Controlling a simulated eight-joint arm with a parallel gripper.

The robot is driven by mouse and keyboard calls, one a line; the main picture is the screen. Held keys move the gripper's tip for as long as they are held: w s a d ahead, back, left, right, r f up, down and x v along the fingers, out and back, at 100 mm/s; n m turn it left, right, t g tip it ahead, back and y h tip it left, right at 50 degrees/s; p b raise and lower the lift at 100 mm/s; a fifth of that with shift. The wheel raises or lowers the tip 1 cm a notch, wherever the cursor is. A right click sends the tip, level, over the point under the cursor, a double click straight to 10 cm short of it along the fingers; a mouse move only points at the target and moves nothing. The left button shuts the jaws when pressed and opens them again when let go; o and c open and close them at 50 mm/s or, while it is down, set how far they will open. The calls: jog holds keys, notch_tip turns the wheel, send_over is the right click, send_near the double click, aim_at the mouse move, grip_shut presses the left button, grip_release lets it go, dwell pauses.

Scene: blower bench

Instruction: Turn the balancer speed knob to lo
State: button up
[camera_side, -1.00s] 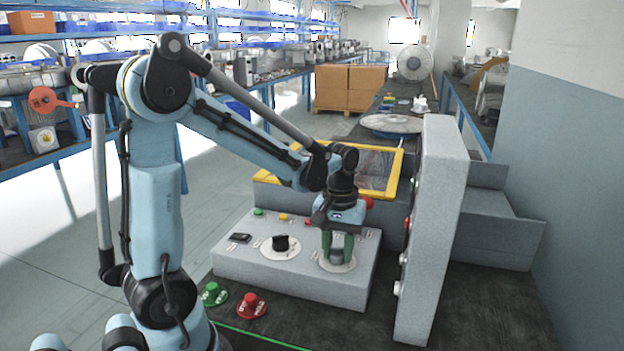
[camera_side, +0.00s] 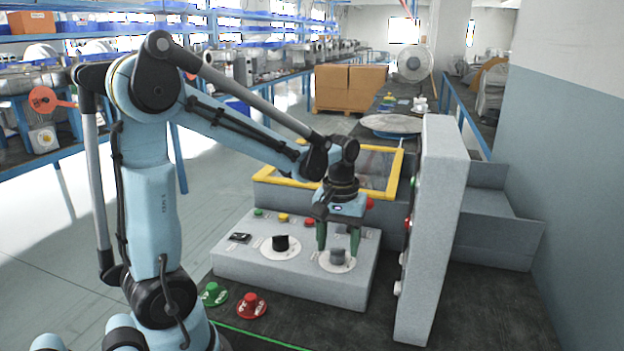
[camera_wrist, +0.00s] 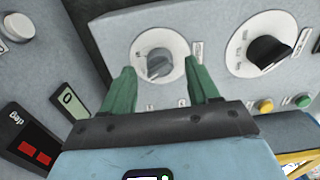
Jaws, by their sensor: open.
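A grey knob (camera_side: 338,256) sits on a round white dial plate (camera_side: 330,268) at the right of the grey console. In the wrist view the grey knob (camera_wrist: 160,64) shows between my green fingertips, its ridge slanted on its white dial. My gripper (camera_side: 337,249) points down over this knob, with one finger apart from it on each side. The gripper also shows open in the wrist view (camera_wrist: 163,80). A black knob (camera_side: 281,243) on a larger white dial stands to the left; it also shows in the wrist view (camera_wrist: 267,52). The dial labels are too small to read.
Green, yellow and red buttons line the console's back edge, the red one (camera_side: 309,222) near my gripper. A tall grey panel (camera_side: 432,240) stands close on the right. Green (camera_side: 214,294) and red (camera_side: 251,306) push buttons sit in front. A yellow frame (camera_side: 285,181) lies behind.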

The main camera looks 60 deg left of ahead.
aim_at(338, 249)
notch_tip(338, 249, up, 10)
jog(key=shift+r, duration=0.2)
dwell(0.5)
jog(key=s+d+f+m+t, duration=0.4)
jog(key=d+m+t, duration=0.3)
jog(key=d+m, duration=0.2)
jog(key=shift+d+f, duration=0.25)
jog(key=shift+f, duration=0.6)
